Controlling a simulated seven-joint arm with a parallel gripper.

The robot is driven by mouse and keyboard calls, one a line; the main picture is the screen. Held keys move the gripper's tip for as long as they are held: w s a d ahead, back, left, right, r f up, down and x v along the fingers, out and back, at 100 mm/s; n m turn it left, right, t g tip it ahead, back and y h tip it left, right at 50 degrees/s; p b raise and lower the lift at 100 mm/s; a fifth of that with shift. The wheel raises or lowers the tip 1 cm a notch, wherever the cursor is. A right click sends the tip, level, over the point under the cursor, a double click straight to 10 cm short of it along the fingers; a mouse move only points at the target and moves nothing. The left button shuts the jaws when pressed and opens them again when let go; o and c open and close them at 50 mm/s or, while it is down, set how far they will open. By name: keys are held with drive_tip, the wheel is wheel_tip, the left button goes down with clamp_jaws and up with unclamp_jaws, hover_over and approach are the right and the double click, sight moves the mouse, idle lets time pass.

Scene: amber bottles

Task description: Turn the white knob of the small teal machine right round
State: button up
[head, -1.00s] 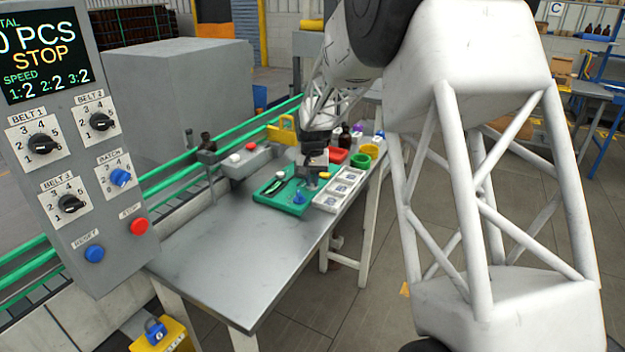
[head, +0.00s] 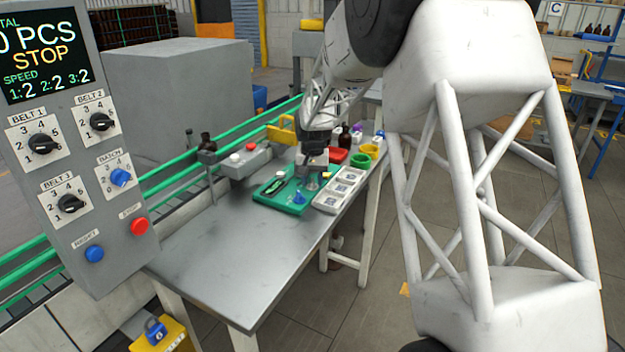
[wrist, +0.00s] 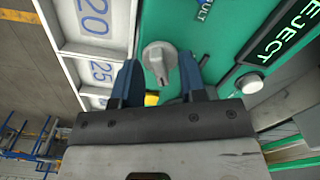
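The small teal machine (head: 270,199) lies on the steel bench, with a dark display and a blue knob on its top. Its white knob (wrist: 157,58) shows pale grey in the wrist view, with a narrow pointer ridge. In the head view the knob (head: 311,184) is small, just below my gripper (head: 315,167). In the wrist view my gripper (wrist: 158,72) is open, its two blue fingers apart with the knob in line with the gap between them. I cannot tell whether the fingertips reach down beside it. The knob's base is partly hidden.
A white tray with numbered compartments (head: 326,203) stands right beside the machine. Red (head: 336,155), yellow and green containers and a dark bottle (head: 344,141) stand behind. A grey box with buttons (head: 243,162) is to the left. The near bench (head: 220,260) is clear.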

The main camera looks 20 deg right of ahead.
sight(313, 181)
drive_tip(key=shift+r, duration=3.9)
drive_tip(key=shift+s+a+r, duration=0.15)
drive_tip(key=shift+s+r, duration=0.2)
drive_tip(key=shift+s, duration=0.1)
drive_tip(key=s+a+r+n, duration=0.1)
drive_tip(key=s+a+r, duration=0.15)
drive_tip(key=s, duration=0.55)
drive_tip(key=s+a+r+t, duration=0.1)
drive_tip(key=s+r, duration=0.2)
drive_tip(key=s, duration=0.5)
drive_tip(key=s+a+r+n, duration=0.1)
drive_tip(key=s+r, duration=0.2)
drive_tip(key=s, duration=0.6)
drive_tip(key=s+a+f+n, duration=0.1)
drive_tip(key=s+f, duration=0.1)
drive_tip(key=s, duration=0.9)
drive_tip(key=s+a+f+n+t, duration=0.1)
drive_tip(key=s+f, duration=0.1)
drive_tip(key=s, duration=1)
drive_tip(key=shift+a+t, duration=0.2)
drive_tip(key=shift+t, duration=0.1)
